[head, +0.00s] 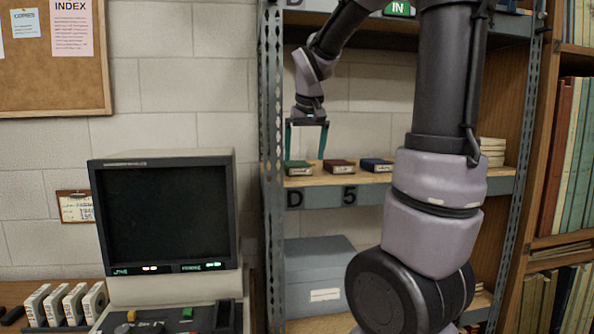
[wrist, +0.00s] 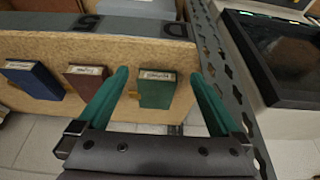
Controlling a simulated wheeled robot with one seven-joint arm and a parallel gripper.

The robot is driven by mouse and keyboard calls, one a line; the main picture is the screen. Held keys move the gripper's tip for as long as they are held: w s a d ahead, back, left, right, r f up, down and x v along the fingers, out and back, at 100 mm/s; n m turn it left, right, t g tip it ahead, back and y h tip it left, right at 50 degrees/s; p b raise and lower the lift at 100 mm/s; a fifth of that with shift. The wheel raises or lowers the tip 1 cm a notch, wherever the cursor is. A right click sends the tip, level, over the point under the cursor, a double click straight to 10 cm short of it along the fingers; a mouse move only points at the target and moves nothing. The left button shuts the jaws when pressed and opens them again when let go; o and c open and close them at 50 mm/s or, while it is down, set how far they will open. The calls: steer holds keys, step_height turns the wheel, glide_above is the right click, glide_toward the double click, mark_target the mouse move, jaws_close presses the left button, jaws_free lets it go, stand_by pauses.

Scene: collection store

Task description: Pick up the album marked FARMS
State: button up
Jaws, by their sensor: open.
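Three small albums lie on the wooden shelf (head: 318,180) marked D 5: a green album (head: 298,169), a dark red album (head: 339,168) and a blue album (head: 376,165). Each has a pale label, too small to read, so I cannot tell which says FARMS. My gripper (head: 305,154) is open and points down over the green album at the left end. In the wrist view, the green album (wrist: 156,93) sits between the two spread green fingers, apart from both. The red album (wrist: 87,80) lies just outside the left finger, and the blue album (wrist: 33,80) farther left.
The perforated metal upright (head: 273,150) stands close left of the green album. Another shelf is above, and a grey box (head: 320,272) sits below. A monitor (head: 165,215) stands at left. Pale stacked items (head: 492,152) lie at the shelf's right end.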

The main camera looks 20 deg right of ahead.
glide_above(298, 165)
steer(key=s, duration=0.2)
steer(key=shift+s+a, duration=0.1)
steer(key=x, duration=0.5)
steer(key=c, duration=1.2)
